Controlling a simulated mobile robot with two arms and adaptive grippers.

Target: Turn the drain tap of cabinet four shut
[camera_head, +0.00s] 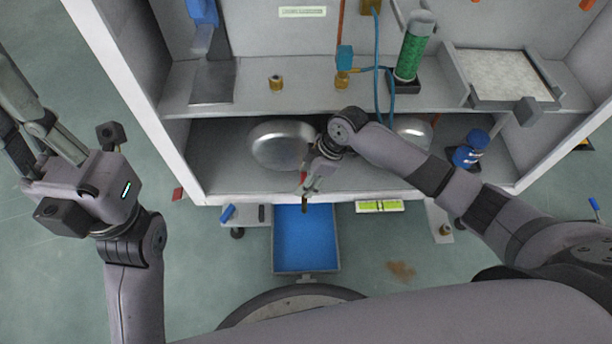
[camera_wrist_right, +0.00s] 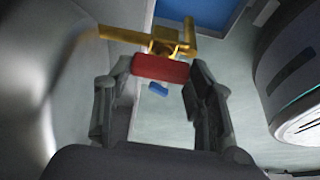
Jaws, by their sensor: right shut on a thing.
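The drain tap is brass, with a red handle, and shows in the right wrist view (camera_wrist_right: 165,42). The red handle (camera_wrist_right: 160,69) lies between my right gripper's fingers, which are shut on it. In the head view my right gripper (camera_head: 309,188) reaches down at the cabinet's front lower edge, and a little red and brass of the tap shows there, mostly hidden. The cabinet (camera_head: 190,165) has white walls and grey shelves. My left gripper (camera_head: 22,115) is off to the left, away from the cabinet, its fingertips not clearly shown.
A blue tray (camera_head: 305,240) lies below the tap. Two rounded silver tanks, one at left (camera_head: 281,144), are on the lower shelf, with a blue-capped container (camera_head: 470,150) at right. A green cylinder (camera_head: 410,55) and a pale tray (camera_head: 500,75) are on the upper shelf.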

